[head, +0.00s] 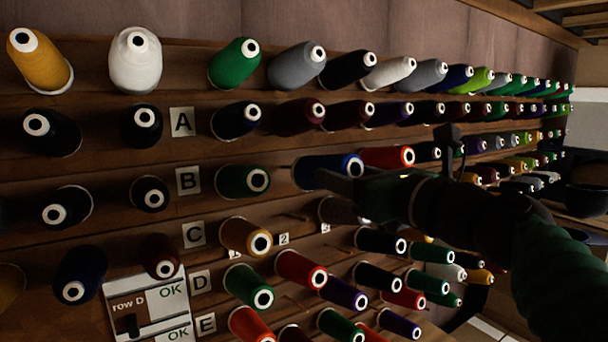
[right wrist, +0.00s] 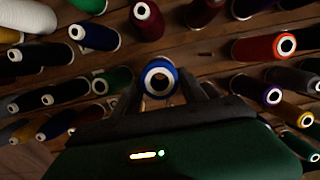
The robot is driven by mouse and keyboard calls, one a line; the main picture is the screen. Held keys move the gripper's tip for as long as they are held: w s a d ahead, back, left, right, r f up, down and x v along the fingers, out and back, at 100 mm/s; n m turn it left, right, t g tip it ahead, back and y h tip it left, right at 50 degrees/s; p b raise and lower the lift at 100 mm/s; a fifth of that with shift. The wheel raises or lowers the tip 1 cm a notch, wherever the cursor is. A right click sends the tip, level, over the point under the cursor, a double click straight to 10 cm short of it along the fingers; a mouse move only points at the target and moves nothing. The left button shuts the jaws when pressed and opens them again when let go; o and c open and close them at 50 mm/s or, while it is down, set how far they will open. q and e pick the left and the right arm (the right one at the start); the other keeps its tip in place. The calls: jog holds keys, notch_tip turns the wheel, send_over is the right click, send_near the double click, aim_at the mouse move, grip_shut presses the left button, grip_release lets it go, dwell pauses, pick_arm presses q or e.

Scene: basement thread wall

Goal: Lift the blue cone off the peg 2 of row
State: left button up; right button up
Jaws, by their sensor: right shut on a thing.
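The blue cone (head: 312,173) shows in the middle of the head view, its white-ringed end facing out. It also shows in the right wrist view (right wrist: 160,66), between the two fingers. My right gripper (head: 338,180) is shut on it, with the arm coming in from the right. Whether a peg is still inside the cone is hidden. My left gripper is not in view.
Cones crowd the rack around the held one: a green cone (head: 243,181) to its left, a red cone (head: 387,157) to its right, an orange cone (head: 246,237) below left. A row D card (head: 140,300) hangs at lower left.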

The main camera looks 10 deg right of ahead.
jog(key=shift+s+r, duration=0.15)
jog(key=shift+s, duration=0.45)
jog(key=shift+s+a, duration=0.2)
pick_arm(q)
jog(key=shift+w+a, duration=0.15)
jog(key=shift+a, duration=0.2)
pick_arm(e)
jog(key=shift+s+r, duration=0.1)
jog(key=shift+d, duration=0.15)
jog(key=shift+s+d, duration=0.15)
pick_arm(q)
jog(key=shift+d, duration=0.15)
pick_arm(e)
jog(key=shift+s+d+r, duration=0.15)
jog(key=shift+s+d, duration=0.15)
jog(key=shift+s, duration=0.25)
jog(key=shift+a, duration=0.1)
